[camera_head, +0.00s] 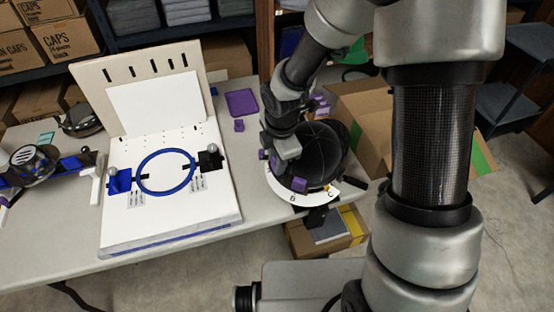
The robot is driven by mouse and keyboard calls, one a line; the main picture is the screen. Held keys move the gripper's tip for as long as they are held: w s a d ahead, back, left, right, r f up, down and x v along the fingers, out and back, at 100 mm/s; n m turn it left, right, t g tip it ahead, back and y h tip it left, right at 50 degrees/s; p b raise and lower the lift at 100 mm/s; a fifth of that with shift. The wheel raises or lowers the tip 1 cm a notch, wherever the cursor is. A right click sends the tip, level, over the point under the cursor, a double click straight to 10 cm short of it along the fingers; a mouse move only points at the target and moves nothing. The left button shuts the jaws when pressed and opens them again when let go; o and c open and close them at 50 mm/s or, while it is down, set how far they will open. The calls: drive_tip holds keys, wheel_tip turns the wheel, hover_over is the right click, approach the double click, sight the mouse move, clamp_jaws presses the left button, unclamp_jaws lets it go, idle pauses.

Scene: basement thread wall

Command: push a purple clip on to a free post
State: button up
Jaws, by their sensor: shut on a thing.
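My gripper (274,160) is over the left side of a black domed cap form (322,150). It is shut on a purple clip, and only a small purple part shows at the fingers (275,163). Another purple clip (299,185) sits at the front of the dome, just above the white ring (315,198) marked with letters. More purple pieces (320,101) show behind the dome, partly hidden by my arm. One loose purple clip (239,125) lies on the table. The posts are too small or hidden to tell which are free.
A purple tray (242,102) lies on the grey table (60,235). A white board with a blue hoop (138,178) fills the table's middle. A black-handled item (353,182) sticks out right of the ring. Open cardboard boxes (385,105) stand behind on the right.

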drive_tip(key=o, duration=1.1)
wheel_tip(320, 180, up, 17)
drive_tip(key=s+p, duration=0.3)
drive_tip(key=p, duration=0.1)
drive_tip(key=shift+d+p, duration=0.4)
drive_tip(key=shift+d, duration=0.05)
